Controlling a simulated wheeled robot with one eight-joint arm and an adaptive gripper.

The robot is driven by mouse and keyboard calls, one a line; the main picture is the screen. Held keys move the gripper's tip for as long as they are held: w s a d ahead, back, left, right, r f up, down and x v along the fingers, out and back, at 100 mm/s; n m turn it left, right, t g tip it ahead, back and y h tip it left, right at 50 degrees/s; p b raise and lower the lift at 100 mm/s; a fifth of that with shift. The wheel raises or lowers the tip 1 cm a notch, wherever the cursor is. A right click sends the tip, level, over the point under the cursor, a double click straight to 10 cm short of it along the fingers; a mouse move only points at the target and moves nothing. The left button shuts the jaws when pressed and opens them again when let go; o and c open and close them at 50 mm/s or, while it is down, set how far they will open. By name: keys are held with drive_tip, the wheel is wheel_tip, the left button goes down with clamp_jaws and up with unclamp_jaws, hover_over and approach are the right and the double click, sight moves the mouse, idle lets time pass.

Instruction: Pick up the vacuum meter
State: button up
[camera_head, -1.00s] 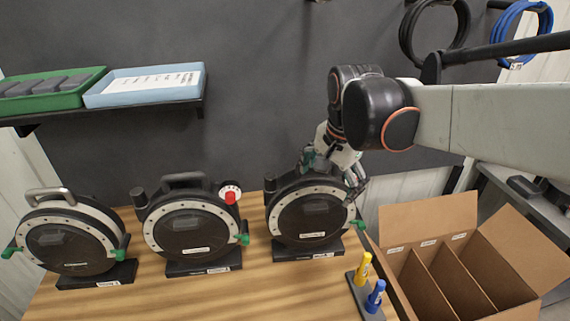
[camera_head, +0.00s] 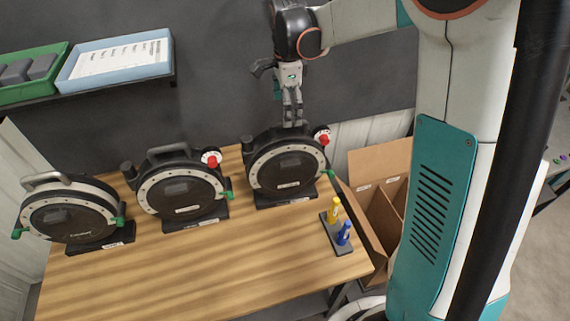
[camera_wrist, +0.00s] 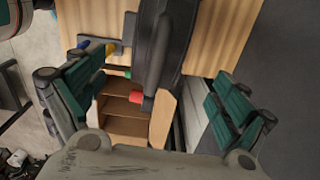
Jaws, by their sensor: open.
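Three round dark seed meters with pale dotted rims stand upright on black bases. The right meter (camera_head: 287,166) and the middle meter (camera_head: 180,190) have black top handles and a white dial with a red knob. The left meter (camera_head: 70,213) has a silver handle and no visible dial. Their labels are too small to read. My gripper (camera_head: 291,122) points down just above the top of the right meter. In the wrist view, its green-padded fingers (camera_wrist: 160,100) are open, with the right meter's black handle (camera_wrist: 156,45) and red knob (camera_wrist: 137,97) between them. No contact is clear.
The meters stand on a wooden table (camera_head: 200,255). A stand with yellow and blue markers (camera_head: 338,232) is at its right front. A divided cardboard box (camera_head: 372,170) stands right of the table. Green and blue trays (camera_head: 118,58) lie on a wall shelf.

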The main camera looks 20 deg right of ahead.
sight(286, 133)
drive_tip(key=f, duration=1)
drive_tip(key=shift+a, duration=0.2)
drive_tip(key=c, duration=2.2)
drive_tip(key=shift+o, duration=0.2)
drive_tip(key=shift+r, duration=0.15)
